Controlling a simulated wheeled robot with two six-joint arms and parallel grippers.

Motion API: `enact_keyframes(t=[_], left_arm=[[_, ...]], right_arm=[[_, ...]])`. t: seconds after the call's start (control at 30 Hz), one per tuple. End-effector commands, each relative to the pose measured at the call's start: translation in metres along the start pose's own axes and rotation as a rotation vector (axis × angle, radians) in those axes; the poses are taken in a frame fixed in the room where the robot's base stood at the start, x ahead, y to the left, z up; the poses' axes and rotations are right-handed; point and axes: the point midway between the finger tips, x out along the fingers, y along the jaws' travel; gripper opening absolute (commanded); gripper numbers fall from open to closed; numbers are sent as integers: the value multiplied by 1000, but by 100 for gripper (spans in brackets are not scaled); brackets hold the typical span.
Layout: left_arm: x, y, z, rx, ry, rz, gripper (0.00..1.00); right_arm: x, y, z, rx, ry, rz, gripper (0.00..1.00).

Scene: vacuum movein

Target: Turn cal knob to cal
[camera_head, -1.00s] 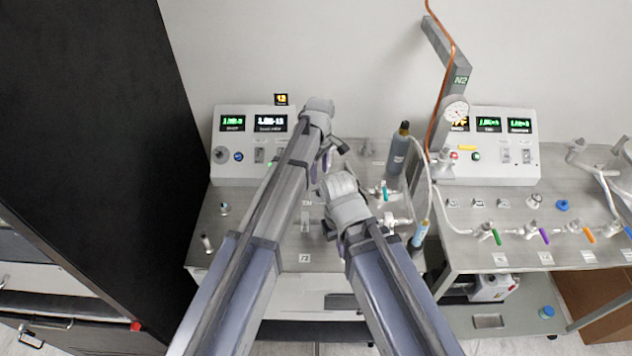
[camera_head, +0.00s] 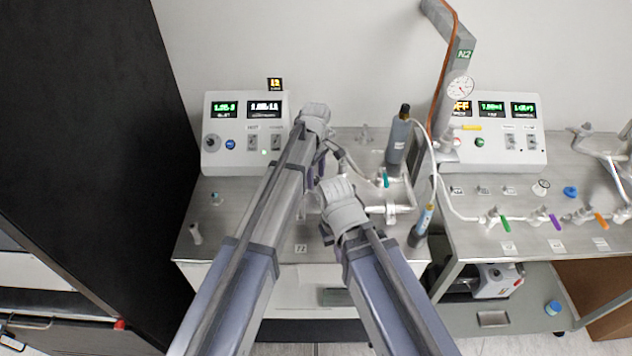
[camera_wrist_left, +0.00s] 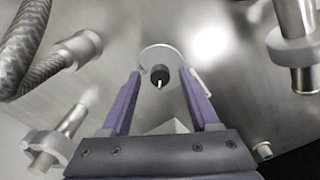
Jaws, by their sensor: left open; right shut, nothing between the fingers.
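A small dark knob (camera_wrist_left: 160,73) with a white mark sits on a round pale plate (camera_wrist_left: 160,55) in the left wrist view, which I take to be the cal knob; no lettering is readable there. My left gripper (camera_wrist_left: 158,78) is open, with its two purple fingers on either side of the knob in that picture. Contact cannot be told. In the head view my left gripper (camera_head: 312,172) is over the left bench, its fingers partly hidden by its arm, and the knob is hidden there. My right gripper (camera_head: 330,232) is lower, shut and empty, its fingertips mostly hidden by its wrist.
Metal tubing and a teal-handled valve (camera_head: 385,178) lie right of my grippers. A black cabinet (camera_head: 80,160) is left.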

Motion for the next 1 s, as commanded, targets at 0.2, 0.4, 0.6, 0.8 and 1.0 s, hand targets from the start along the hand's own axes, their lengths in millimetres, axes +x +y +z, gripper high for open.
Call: enact_keyframes(t=[0.2, 0.4, 0.6, 0.8, 1.0], left_arm=[[0, 0, 0, 0, 0, 0, 62], [0, 0, 0, 0, 0, 0, 44], [0, 0, 0, 0, 0, 0, 21], [0, 0, 0, 0, 0, 0, 0], [1, 0, 0, 0, 0, 0, 0]], right_arm=[[0, 0, 0, 0, 0, 0, 0], [0, 0, 0, 0, 0, 0, 0], [0, 0, 0, 0, 0, 0, 0], [0, 0, 0, 0, 0, 0, 0], [1, 0, 0, 0, 0, 0, 0]])
